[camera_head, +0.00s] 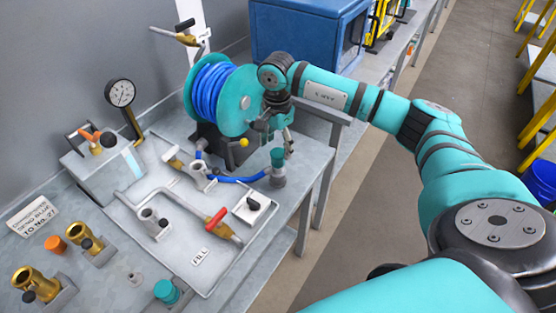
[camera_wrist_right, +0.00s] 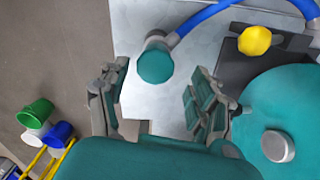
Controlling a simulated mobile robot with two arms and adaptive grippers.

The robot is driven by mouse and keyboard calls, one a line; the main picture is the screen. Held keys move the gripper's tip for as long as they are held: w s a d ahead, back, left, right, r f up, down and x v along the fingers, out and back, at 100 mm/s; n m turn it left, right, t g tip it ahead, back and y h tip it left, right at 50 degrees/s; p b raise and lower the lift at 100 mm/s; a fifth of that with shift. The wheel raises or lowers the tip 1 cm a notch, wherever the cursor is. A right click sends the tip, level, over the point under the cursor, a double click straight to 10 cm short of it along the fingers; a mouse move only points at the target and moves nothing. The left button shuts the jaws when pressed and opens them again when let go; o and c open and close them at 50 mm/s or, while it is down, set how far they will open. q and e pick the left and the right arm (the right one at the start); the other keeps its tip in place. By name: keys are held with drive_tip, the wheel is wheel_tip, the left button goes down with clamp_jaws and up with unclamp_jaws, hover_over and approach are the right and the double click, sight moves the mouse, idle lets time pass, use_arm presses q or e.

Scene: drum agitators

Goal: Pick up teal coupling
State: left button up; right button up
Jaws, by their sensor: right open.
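The teal coupling (camera_head: 278,157) stands upright on a grey fitting at the end of the blue hose, near the right edge of the metal bench. In the right wrist view the teal coupling (camera_wrist_right: 156,66) shows as a round teal top, near the line between the fingertips. My right gripper (camera_head: 277,138) is just above the coupling, pointing down. In the wrist view my right gripper (camera_wrist_right: 160,82) has its fingers wide apart, with nothing between them touching. A second teal cap (camera_head: 167,291) sits at the bench's front edge. My left gripper is not in view.
The hose reel (camera_head: 222,97) with blue hose stands close to my right gripper; its yellow knob (camera_wrist_right: 255,40) is nearby. A metal tray (camera_head: 191,260) holds pipes and a red-handled valve (camera_head: 216,219). Brass fittings (camera_head: 36,283) stand at left. The floor right of the bench is open.

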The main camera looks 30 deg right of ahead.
sight(278, 152)
drive_tip(key=shift+s+f, duration=0.1)
drive_tip(key=shift+f, duration=0.15)
drive_tip(key=f+p, duration=0.1)
drive_tip(key=f, duration=0.2)
drive_tip(key=f+p, duration=0.1)
drive_tip(key=shift+s+a+f+p, duration=0.1)
drive_tip(key=shift+s+f+p, duration=0.05)
drive_tip(key=shift+s+p, duration=0.2)
drive_tip(key=shift+w+f, duration=0.1)
drive_tip(key=shift+f, duration=0.25)
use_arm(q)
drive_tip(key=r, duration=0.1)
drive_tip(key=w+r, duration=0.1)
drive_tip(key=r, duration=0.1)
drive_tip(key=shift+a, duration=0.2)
use_arm(e)
drive_tip(key=shift+r, duration=0.1)
clamp_jaws()
